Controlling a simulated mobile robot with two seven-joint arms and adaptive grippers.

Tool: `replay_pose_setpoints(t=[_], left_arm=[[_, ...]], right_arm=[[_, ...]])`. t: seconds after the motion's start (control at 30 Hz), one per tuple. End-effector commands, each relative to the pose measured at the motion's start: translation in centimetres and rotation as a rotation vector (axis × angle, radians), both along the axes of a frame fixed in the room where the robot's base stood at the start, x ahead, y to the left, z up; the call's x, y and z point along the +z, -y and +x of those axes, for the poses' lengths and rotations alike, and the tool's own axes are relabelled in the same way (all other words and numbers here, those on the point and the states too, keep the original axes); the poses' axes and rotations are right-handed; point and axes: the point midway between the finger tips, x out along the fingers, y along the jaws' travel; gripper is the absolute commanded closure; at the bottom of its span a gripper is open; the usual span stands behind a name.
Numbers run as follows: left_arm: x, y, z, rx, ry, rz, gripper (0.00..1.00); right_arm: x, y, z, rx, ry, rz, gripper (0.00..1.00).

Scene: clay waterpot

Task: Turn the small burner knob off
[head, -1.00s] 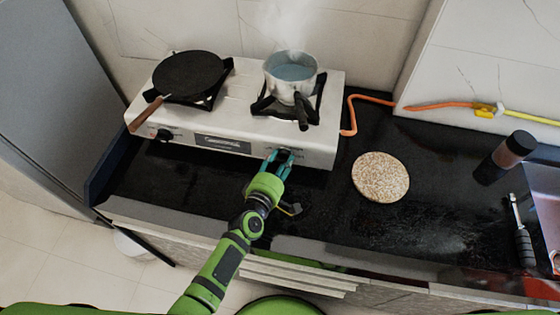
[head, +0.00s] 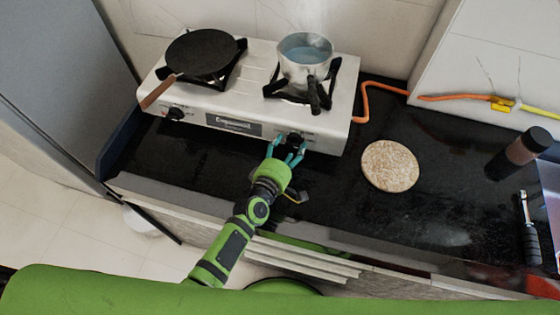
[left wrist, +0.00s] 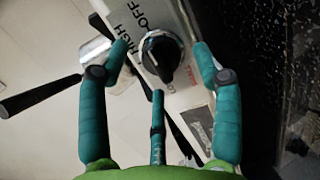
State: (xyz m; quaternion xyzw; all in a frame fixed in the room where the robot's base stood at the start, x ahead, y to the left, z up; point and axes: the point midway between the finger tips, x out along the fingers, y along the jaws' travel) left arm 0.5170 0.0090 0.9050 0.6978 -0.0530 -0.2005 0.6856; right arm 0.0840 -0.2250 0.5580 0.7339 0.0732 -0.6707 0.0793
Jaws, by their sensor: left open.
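The small burner knob (head: 294,138) is black and sits on the right of the white stove's front panel, below the saucepan's burner. In the left wrist view the knob (left wrist: 160,56) shows close up, with "OFF" and "HIGH" printed beside it. Its raised grip runs roughly up and down in that picture, and I cannot tell its exact setting. My left gripper (head: 287,149) is open at the knob. In the wrist view its teal fingers (left wrist: 161,50) stand on both sides of the knob, with visible gaps. My right gripper is not in view.
A steel saucepan (head: 305,68) of bluish liquid stands on the right burner, its dark handle pointing forward. A black pan (head: 201,52) sits on the left burner above another knob (head: 176,113). A round mat (head: 390,166) and a dark-lidded jar (head: 518,153) are on the black counter.

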Motion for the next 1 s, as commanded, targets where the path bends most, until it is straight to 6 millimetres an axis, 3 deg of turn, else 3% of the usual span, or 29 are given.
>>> replay_pose_setpoints(t=[0.3,0.5,1.0], left_arm=[[1.3,-2.3,-6.0,0.001,-0.001,0.001,0.35],[2.0,-3.3,-8.8,0.001,0.001,0.002,0.35],[2.4,-3.7,-9.8,0.001,0.003,0.001,0.35]], right_arm=[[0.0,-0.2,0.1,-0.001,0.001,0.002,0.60],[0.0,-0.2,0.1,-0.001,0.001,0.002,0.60],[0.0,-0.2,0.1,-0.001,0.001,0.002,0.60]])
